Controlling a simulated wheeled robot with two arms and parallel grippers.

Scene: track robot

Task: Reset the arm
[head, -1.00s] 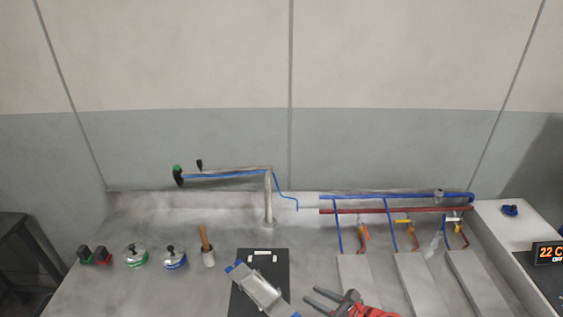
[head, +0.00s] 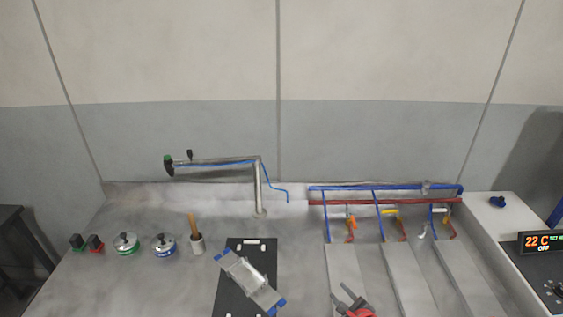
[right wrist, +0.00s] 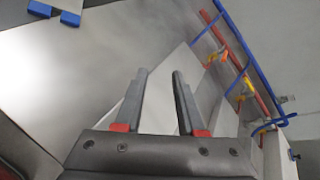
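My right gripper (head: 340,293) shows at the bottom edge of the head view, a little right of the middle. In the right wrist view its two grey fingers (right wrist: 160,72) stand apart with nothing between them. My left gripper is in neither view.
A metal piece with blue ends (head: 251,282) lies at a slant on a black mat (head: 232,300). Blue pipes (head: 385,189) and red pipes (head: 385,202) with valves stand at the back right. Two round tins (head: 126,244) (head: 164,246) sit at left.

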